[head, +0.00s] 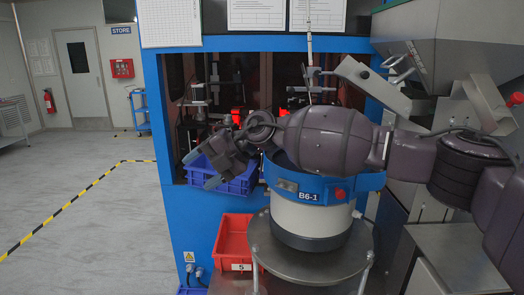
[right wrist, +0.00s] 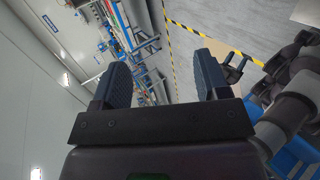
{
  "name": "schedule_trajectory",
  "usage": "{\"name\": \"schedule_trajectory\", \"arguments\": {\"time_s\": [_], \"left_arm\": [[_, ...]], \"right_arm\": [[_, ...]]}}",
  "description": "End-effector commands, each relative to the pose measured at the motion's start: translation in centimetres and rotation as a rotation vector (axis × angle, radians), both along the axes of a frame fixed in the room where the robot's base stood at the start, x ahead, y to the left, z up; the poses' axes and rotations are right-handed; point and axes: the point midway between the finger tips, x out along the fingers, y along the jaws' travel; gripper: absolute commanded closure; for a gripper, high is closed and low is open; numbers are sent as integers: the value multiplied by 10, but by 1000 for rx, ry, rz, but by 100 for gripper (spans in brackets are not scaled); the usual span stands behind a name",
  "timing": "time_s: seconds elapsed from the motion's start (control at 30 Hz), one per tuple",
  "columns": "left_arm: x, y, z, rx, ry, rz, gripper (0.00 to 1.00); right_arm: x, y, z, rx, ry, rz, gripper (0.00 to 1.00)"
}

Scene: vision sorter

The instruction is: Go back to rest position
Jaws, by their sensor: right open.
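My right arm reaches across the head view from the right, in front of the blue machine (head: 215,220). Its gripper (head: 201,170) is at the left end, fingers apart, in front of a blue bin (head: 236,184); I see nothing between them. In the right wrist view the two dark fingers of this gripper (right wrist: 162,75) stand wide apart, with only floor and distant equipment beyond. A small dark two-pronged shape (right wrist: 234,70) with grey arm parts shows at the right of that view; it looks like my left gripper, but its jaw state is unclear.
A white drum with a blue band marked B6-1 (head: 310,215) stands on a round metal stand (head: 275,255), below my right forearm. A red bin (head: 233,240) is left of it. A grey hopper (head: 435,35) is at upper right. Open floor (head: 85,220) lies left.

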Motion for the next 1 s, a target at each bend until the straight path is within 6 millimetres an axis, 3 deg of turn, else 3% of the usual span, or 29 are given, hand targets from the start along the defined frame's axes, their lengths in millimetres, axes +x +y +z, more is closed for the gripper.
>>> {"name": "schedule_trajectory", "arguments": {"time_s": [0.1,0.2,0.47,0.73,1.0], "left_arm": [[0,0,-1,0,0,0,52],[-1,0,-1,-1,1,1,52],[-2,0,-6,-1,7,2,52],[-6,1,-14,-1,23,4,52],[-7,1,-15,-2,23,5,52]], "right_arm": [[-15,23,34,149,-55,37,32],[-28,38,55,290,-77,48,32],[-46,44,83,647,-36,-40,32],[-37,4,71,942,111,-291,32],[-19,-63,22,1112,293,-600,32]]}}
